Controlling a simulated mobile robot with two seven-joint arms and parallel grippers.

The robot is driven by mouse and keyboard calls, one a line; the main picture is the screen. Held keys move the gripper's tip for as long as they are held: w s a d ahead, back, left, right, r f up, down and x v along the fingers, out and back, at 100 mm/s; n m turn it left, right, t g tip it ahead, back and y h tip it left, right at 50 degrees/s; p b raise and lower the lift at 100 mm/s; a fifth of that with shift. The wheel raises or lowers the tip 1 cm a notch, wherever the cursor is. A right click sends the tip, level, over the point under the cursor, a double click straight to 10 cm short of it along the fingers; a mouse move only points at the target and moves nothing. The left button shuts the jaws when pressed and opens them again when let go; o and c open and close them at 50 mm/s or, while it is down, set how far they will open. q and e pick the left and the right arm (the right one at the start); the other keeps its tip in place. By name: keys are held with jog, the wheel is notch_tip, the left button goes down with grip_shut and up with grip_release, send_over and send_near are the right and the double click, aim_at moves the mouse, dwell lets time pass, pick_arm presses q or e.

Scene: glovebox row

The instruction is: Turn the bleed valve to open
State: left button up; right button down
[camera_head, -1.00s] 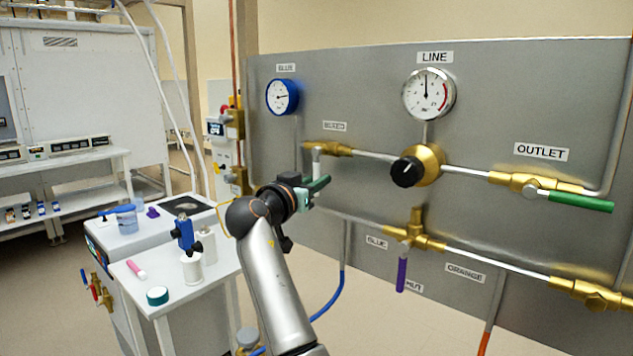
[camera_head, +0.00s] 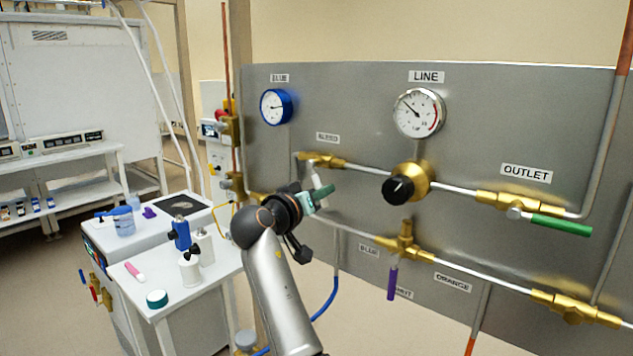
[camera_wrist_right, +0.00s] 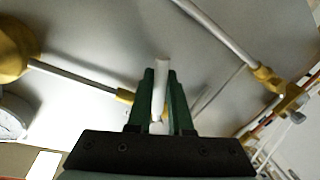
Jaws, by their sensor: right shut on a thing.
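The bleed valve (camera_head: 322,160) is a brass body on the grey panel, under a blurred label that appears to read BLEED. Its pale lever (camera_head: 317,175) points downward, leaning slightly right at its lower end. My right gripper (camera_head: 320,196) is shut on the lever's lower part. In the right wrist view the lever (camera_wrist_right: 160,85) stands between the green fingers of my right gripper (camera_wrist_right: 161,95), which hide part of the valve. The LINE gauge (camera_head: 419,112) has its needle to the upper left. My left gripper is not in view.
A black regulator knob (camera_head: 398,189), the green OUTLET lever (camera_head: 561,225) and a purple lever (camera_head: 392,283) stick out right of my gripper. A blue gauge (camera_head: 276,107) is above left. A white cart (camera_head: 180,290) with small items stands at left.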

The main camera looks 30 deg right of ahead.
jog(key=shift+s+d+r+n+p, duration=0.15)
jog(key=shift+s+r+n+p, duration=0.15)
jog(key=shift+n+p, duration=0.55)
jog(key=c, duration=0.8)
grip_release()
jog(key=shift+c, duration=0.2)
jog(key=b+v, duration=0.2)
jog(key=v, duration=1)
jog(key=shift+s+a+b, duration=0.15)
jog(key=shift+a+b, duration=0.15)
jog(key=shift+b, duration=0.1)
jog(key=shift+r, duration=0.1)
jog(key=shift+c, duration=0.2)
